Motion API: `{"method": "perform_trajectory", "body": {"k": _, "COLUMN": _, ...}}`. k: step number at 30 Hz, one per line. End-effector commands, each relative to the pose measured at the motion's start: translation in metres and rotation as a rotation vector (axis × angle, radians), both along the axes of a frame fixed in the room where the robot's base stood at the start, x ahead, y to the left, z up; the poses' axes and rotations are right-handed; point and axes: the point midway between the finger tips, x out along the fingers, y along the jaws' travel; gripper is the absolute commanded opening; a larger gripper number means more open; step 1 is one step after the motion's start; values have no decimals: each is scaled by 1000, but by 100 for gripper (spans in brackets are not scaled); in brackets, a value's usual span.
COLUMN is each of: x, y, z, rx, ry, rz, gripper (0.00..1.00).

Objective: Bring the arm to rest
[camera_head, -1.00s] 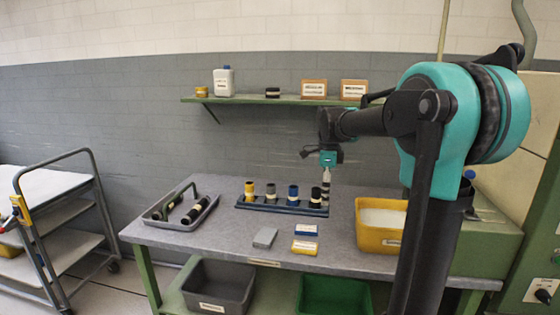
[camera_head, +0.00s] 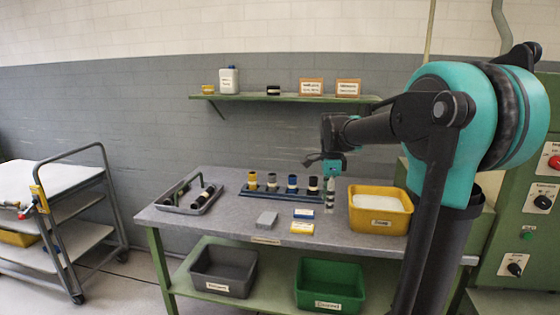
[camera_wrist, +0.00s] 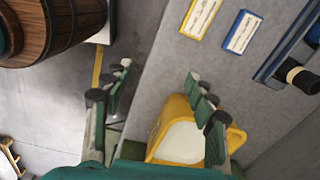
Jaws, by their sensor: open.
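My gripper (camera_head: 329,196) hangs pointing down in the head view, at the end of my teal and black arm, in front of the right end of the tool rack. In the wrist view its two green and black fingers (camera_wrist: 160,92) are spread well apart. Nothing shows between them except the background. The yellow bin (camera_wrist: 182,140) with pale contents shows beyond the fingers, lower in that view. I cannot tell the exact height of the fingertips above the bench.
The bench (camera_head: 225,222) bears a tray (camera_head: 190,208), the rack (camera_head: 262,192) with several dark cylinders, a grey block (camera_head: 267,218), two small labelled boxes and the yellow bin (camera_head: 382,222). A cart (camera_head: 75,245) stands left. A wooden barrel (camera_wrist: 55,30) shows in the wrist view.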

Motion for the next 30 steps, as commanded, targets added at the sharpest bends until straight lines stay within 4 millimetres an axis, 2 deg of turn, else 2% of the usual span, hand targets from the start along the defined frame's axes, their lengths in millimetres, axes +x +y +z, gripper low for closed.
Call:
{"method": "perform_trajectory", "body": {"k": 8, "x": -28, "y": -8, "z": -29, "rx": -10, "ry": -51, "rz": 235, "gripper": 57}}
{"method": "perform_trajectory", "body": {"k": 13, "x": -56, "y": -14, "z": -58, "rx": -32, "ry": -99, "rz": 462, "gripper": 57}}
{"method": "perform_trajectory", "body": {"k": 24, "x": -165, "y": -31, "z": -154, "rx": -201, "ry": -236, "rz": 1236, "gripper": 57}}
{"method": "perform_trajectory", "body": {"k": 30, "x": -205, "y": -35, "z": -185, "rx": -295, "ry": -263, "rz": 1508, "gripper": 57}}
